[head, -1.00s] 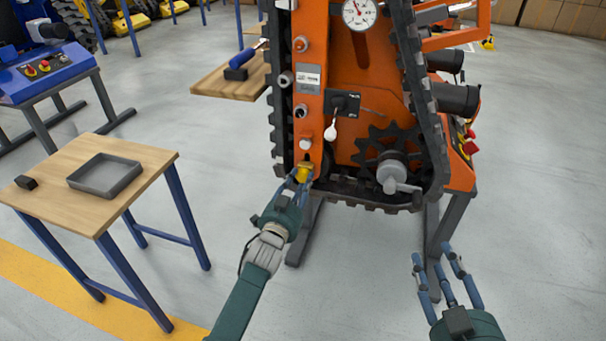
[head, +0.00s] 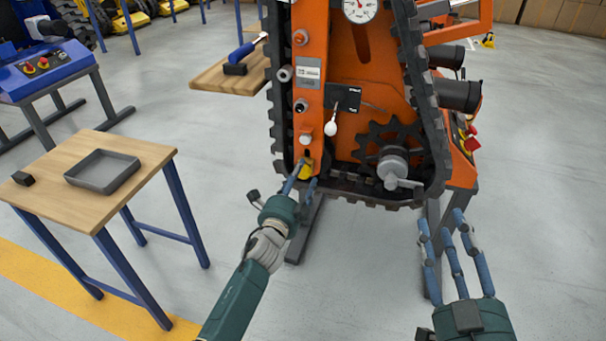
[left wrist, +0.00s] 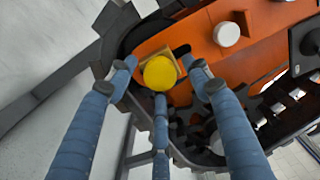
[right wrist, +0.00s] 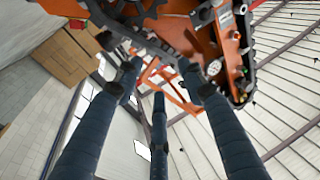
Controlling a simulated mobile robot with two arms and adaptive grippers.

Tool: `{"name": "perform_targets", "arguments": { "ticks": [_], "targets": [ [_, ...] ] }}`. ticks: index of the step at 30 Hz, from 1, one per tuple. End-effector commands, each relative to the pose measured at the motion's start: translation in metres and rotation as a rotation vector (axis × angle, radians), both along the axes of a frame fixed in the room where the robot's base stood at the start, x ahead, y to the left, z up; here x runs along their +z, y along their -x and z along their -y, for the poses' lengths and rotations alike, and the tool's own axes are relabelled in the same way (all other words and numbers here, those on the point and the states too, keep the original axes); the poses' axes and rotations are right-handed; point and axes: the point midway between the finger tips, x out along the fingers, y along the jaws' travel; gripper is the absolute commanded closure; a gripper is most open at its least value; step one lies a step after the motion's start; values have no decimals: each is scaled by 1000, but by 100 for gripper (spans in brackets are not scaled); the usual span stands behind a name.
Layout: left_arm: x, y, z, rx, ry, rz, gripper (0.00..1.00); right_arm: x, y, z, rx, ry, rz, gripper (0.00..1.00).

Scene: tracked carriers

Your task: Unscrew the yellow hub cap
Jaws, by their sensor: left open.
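The yellow hub cap (head: 307,170) is low on the left side of the orange tracked carrier (head: 345,120), just above the bottom of the black track. In the left wrist view the cap (left wrist: 160,73) shows as a round yellow face on a yellow squarish base. My left gripper (head: 302,180) is at the cap, with its blue fingers open and spread around it; I cannot tell whether any finger touches it. In the left wrist view the left gripper's fingers (left wrist: 163,80) frame the cap. My right gripper (head: 443,228) is open and empty, right of and below the carrier.
A wooden table (head: 120,200) with a grey tray (head: 103,171) and a small dark block (head: 23,178) stands at the left. A wooden shelf (head: 215,78) holds a blue-handled tool (head: 243,53). A white-knobbed lever (head: 331,127) sits above right of the cap. Floor between table and carrier is clear.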

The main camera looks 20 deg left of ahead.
Motion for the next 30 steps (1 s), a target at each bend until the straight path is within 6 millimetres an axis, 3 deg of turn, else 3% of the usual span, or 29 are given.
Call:
{"name": "perform_targets", "arguments": {
  "ticks": [6,13,18,24,30],
  "targets": [
    [0,0,-1,0,-563,21,50,37,7,-3,10,-44,163,60],
    [1,0,-1,0,-869,31,50,32,5,-2,8,-36,133,60],
    [4,0,-1,-1,-1265,45,50,-10,0,2,-4,15,-60,60],
    [2,0,-1,1,-1552,54,50,-71,7,12,-21,81,-313,60],
    [0,0,0,2,-1607,56,50,-87,11,14,-24,95,-375,60]
  ]
}}
